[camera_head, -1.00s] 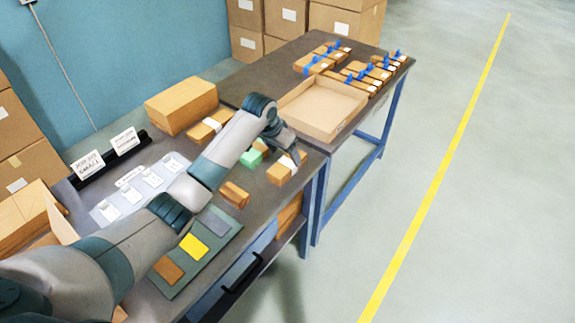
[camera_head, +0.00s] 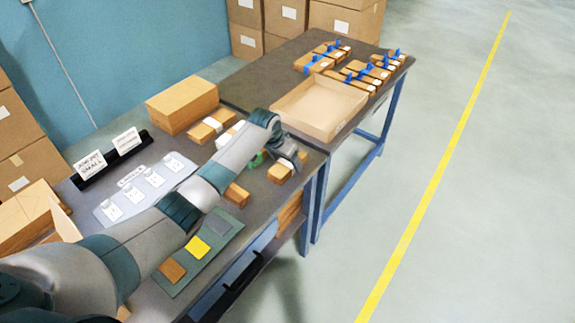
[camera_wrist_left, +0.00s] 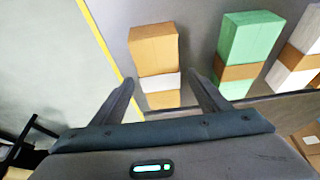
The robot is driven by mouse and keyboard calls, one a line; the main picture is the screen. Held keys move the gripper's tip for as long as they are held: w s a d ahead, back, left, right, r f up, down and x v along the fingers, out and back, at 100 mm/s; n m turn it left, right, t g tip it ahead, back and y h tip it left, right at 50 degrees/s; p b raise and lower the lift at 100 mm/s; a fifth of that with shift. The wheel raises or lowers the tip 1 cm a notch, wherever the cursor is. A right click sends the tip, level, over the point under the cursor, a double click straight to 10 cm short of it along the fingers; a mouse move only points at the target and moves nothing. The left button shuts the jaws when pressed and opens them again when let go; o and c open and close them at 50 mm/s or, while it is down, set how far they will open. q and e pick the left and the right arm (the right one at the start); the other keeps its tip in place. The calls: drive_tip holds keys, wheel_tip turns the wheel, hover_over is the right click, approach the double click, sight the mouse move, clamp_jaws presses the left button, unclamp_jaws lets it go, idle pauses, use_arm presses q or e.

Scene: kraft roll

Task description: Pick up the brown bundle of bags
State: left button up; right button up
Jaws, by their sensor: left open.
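The brown bundle of bags (camera_head: 279,173) with a white band lies near the right edge of the near table, partly hidden by my left gripper (camera_head: 296,164). In the left wrist view the brown bundle (camera_wrist_left: 153,48) lies ahead of and between the two fingers of my left gripper (camera_wrist_left: 163,82). The jaws are open, one finger on each side of its near end, and I cannot tell whether they touch it. A green bundle (camera_wrist_left: 250,38) with a brown band lies beside it, mostly hidden by my arm in the head view. My right gripper is out of view.
A white bundle (camera_wrist_left: 292,70) lies beyond the green one. A small brown block (camera_head: 237,195) and a mat with colored swatches (camera_head: 215,238) are nearer. An open shallow box (camera_head: 318,108) and blue-tied bundles (camera_head: 378,70) occupy the far table. A large carton (camera_head: 182,105) stands behind.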

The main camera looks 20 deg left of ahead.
sight(289, 165)
use_arm(q)
drive_tip(key=shift+w+f, duration=0.1)
drive_tip(key=shift+f, duration=0.05)
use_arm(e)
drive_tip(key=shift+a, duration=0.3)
use_arm(q)
drive_tip(key=c, duration=1.2)
drive_tip(key=shift+c, duration=0.2)
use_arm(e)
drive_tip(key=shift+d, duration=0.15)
